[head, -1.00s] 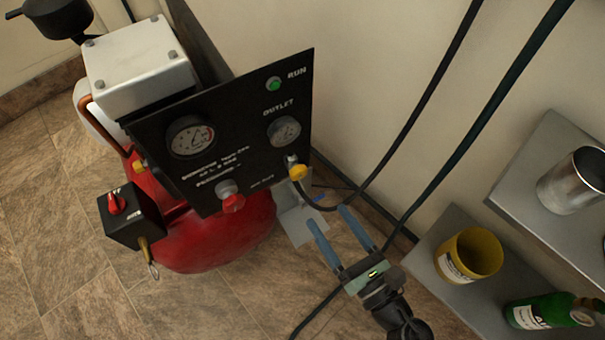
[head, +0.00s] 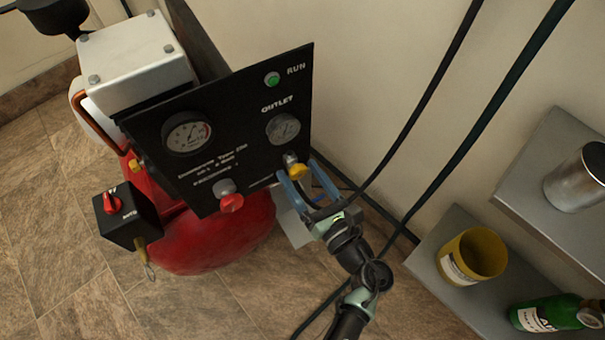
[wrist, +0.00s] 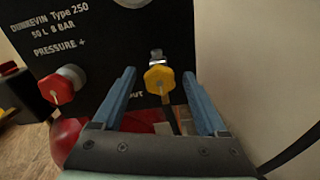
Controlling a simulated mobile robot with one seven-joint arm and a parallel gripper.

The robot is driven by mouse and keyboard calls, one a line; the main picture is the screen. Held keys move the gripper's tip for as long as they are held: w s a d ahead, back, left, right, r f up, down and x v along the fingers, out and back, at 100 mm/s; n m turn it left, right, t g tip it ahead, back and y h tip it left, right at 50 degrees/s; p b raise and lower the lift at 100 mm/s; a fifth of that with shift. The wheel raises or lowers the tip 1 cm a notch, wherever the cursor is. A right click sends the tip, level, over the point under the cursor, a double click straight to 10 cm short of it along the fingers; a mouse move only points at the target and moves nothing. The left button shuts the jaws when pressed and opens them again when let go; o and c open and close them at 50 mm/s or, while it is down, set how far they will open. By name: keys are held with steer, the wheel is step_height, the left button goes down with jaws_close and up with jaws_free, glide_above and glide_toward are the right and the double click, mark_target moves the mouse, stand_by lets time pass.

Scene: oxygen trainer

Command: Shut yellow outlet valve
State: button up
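The yellow outlet valve (head: 298,171) is a small lobed knob on a metal stem at the lower right of the black panel (head: 240,140), below the outlet gauge (head: 284,129). In the wrist view the yellow knob (wrist: 159,79) shows between and beyond my two blue fingers. My gripper (head: 296,172) is open, with its fingers reaching toward the panel on either side of the knob. It also shows open in the wrist view (wrist: 160,80). I see no finger touching the knob. A dark hose runs down below the knob.
A red knob (head: 231,202) sits left of the yellow one on the panel. A red-switch box (head: 128,216) is further left, by the red tank (head: 215,240). Dark cables hang at right. Grey shelves hold a yellow cup (head: 470,256), a green bottle (head: 550,313) and a metal cup (head: 578,178).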

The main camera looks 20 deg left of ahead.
jaws_close()
